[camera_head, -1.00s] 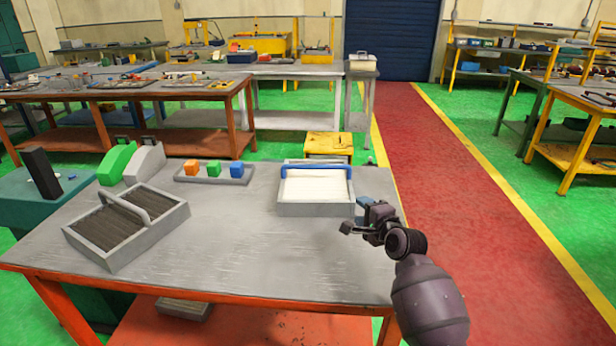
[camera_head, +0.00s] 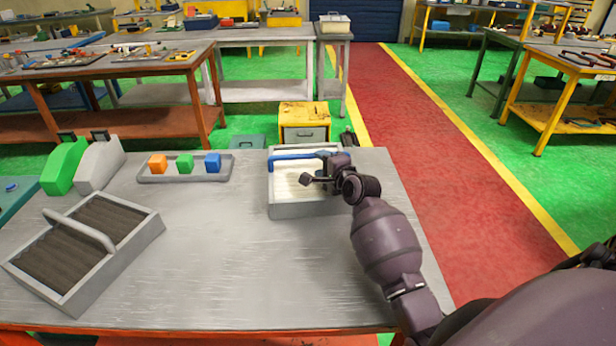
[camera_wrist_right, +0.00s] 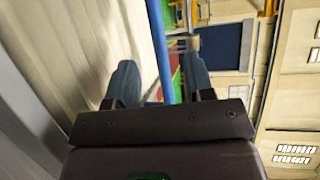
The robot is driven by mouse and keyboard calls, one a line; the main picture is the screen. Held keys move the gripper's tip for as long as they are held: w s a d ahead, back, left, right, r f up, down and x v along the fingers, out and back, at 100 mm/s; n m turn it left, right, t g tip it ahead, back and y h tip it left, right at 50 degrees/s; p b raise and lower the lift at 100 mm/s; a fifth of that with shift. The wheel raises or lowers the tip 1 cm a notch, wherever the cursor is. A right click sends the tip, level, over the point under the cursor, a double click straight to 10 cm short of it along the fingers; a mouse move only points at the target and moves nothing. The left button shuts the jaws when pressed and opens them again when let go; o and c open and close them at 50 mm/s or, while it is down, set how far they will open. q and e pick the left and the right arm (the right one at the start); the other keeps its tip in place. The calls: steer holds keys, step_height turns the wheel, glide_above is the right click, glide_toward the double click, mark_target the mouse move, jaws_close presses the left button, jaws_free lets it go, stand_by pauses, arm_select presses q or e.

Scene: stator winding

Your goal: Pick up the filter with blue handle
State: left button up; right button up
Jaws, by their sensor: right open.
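The filter with the blue handle is a grey tray-like frame with a white pleated inside (camera_head: 297,211). It sits at the right back of the near table. Its blue handle (camera_head: 296,156) runs across the top. My right gripper (camera_head: 318,180) is over the right part of this filter, close to the handle. In the right wrist view the blue handle (camera_wrist_right: 160,50) passes between the two open fingers (camera_wrist_right: 158,82), with gaps on both sides. The right end of the handle is partly hidden by the gripper in the head view. My left gripper is not in view.
A second filter (camera_head: 138,245) with a grey handle and dark inside lies at the table's left. A small tray (camera_head: 222,179) with orange, green and blue blocks and green and grey holders (camera_head: 65,165) stand behind. The table's middle (camera_head: 215,260) is clear.

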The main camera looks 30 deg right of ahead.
mark_target(312, 157)
steer(key=shift+w+d+f+b, duration=0.15)
steer(key=shift+w+f+b, duration=0.1)
steer(key=shift+w, duration=0.9)
steer(key=shift+w+d+f+b, duration=0.1)
steer(key=shift+w+f+b, duration=0.15)
steer(key=shift+w, duration=0.9)
steer(key=shift+w+d+f+b, duration=0.15)
steer(key=shift+w+f, duration=0.15)
steer(key=shift+w, duration=0.85)
jaws_close()
steer(key=shift+r, duration=0.1)
